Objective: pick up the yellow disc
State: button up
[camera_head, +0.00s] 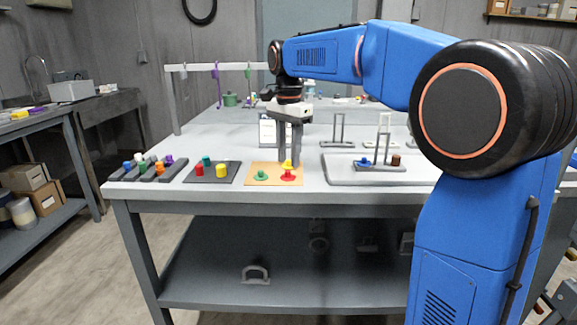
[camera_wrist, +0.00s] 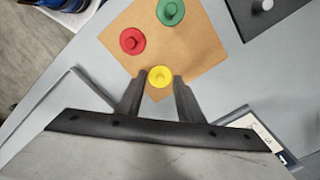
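The yellow disc (camera_head: 287,164) sits at the back part of a tan square board (camera_head: 252,181) on the table. It has a round raised middle and also shows in the wrist view (camera_wrist: 159,77). My gripper (camera_head: 290,158) points down over it, with its two fingers apart. In the wrist view the disc lies between the fingertips of my gripper (camera_wrist: 160,82). I cannot tell whether the fingers touch it. A red disc (camera_wrist: 132,41) and a green disc (camera_wrist: 170,11) lie on the same board.
A dark board (camera_head: 211,178) with coloured pegs stands left of the tan board, and dark strips with several small pieces lie further left. A grey tray (camera_head: 340,178) with a blue and a brown piece is on the right. Upright grey frames (camera_head: 339,132) stand behind it.

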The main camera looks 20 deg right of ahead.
grip_shut()
dwell(0.3)
